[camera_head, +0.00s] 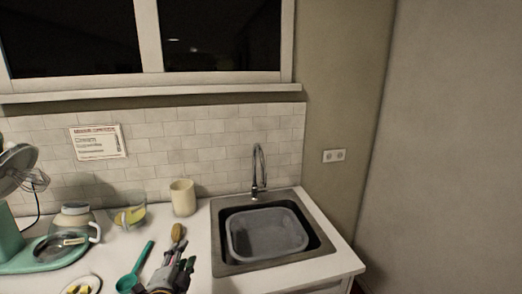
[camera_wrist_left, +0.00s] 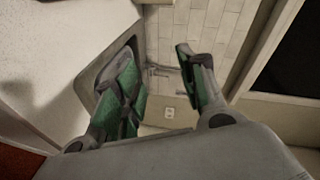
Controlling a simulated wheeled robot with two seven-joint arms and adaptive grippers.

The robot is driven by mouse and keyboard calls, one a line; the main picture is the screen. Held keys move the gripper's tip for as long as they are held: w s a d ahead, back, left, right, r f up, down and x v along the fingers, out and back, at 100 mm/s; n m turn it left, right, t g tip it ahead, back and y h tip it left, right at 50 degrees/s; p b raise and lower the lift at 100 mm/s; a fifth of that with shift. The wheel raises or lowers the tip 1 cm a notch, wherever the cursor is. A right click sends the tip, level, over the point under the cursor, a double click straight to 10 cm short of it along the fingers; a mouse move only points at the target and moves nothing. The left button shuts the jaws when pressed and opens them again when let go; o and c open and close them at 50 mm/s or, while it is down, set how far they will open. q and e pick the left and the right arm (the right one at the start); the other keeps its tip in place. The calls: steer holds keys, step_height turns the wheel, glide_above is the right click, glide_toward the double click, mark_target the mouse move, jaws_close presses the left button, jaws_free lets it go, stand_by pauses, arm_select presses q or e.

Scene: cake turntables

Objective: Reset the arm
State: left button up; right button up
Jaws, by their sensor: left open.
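My left gripper (camera_head: 183,274) shows at the bottom middle of the head view, over the counter just left of the sink. In the left wrist view, its two green-padded fingers (camera_wrist_left: 165,85) are spread apart with nothing between them. Past the fingers, the sink edge, the tiled wall and a wall outlet show. My right gripper is in neither view.
The sink (camera_head: 228,262) holds a grey tub (camera_head: 266,235), with a tap (camera_head: 259,170) behind. A brush (camera_head: 177,233), a teal spoon (camera_head: 134,277), a cream cup (camera_head: 183,197), a glass bowl (camera_head: 129,217) and a teal mixer (camera_head: 12,240) stand or lie on the counter (camera_head: 202,225).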

arm_select(q)
steer(key=s+f+n+g+h, duration=0.1)
steer(key=s+f+n+g, duration=1.1)
steer(key=s+f, duration=0.85)
steer(key=s+f+g, duration=0.1)
steer(key=s+f, duration=0.1)
steer(key=f, duration=1.3)
steer(key=s+f+g, duration=0.1)
steer(key=s+f, duration=0.1)
steer(key=f, duration=1.4)
steer(key=s+a+f, duration=0.2)
steer(key=s+f, duration=0.8)
steer(key=s, duration=0.1)
steer(key=s+a+f+g, duration=0.1)
steer(key=s+f, duration=0.9)
steer(key=s, duration=0.1)
steer(key=shift+a+m, duration=0.35)
steer(key=shift+m, duration=0.05)
steer(key=shift+o, duration=0.4)
steer(key=shift+s, duration=0.1)
